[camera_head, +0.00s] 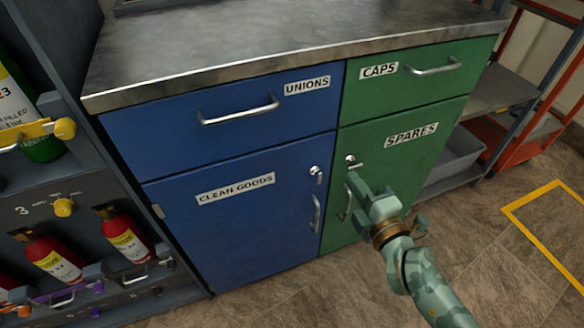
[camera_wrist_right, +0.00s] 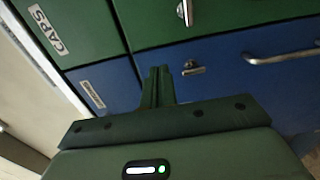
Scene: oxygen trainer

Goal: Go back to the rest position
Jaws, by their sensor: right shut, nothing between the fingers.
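My right gripper (camera_head: 354,178) is in front of the green door marked SPARES (camera_head: 405,143), with its fingertips by the lock (camera_head: 351,160) and the upper end of the door's handle (camera_head: 346,202). Its fingers are shut together and empty; they also show shut in the right wrist view (camera_wrist_right: 160,72). Whether the fingertips touch the door or lock, I cannot tell. My left gripper is not in view.
The blue CLEAN GOODS door (camera_head: 240,215) is closed, with a lock (camera_head: 316,171) and a handle. The UNIONS (camera_head: 240,85) and CAPS (camera_head: 435,85) drawers are closed. A cylinder rack stands left, an orange-framed shelf (camera_head: 518,150) right. Floor (camera_head: 490,245) is clear at front right.

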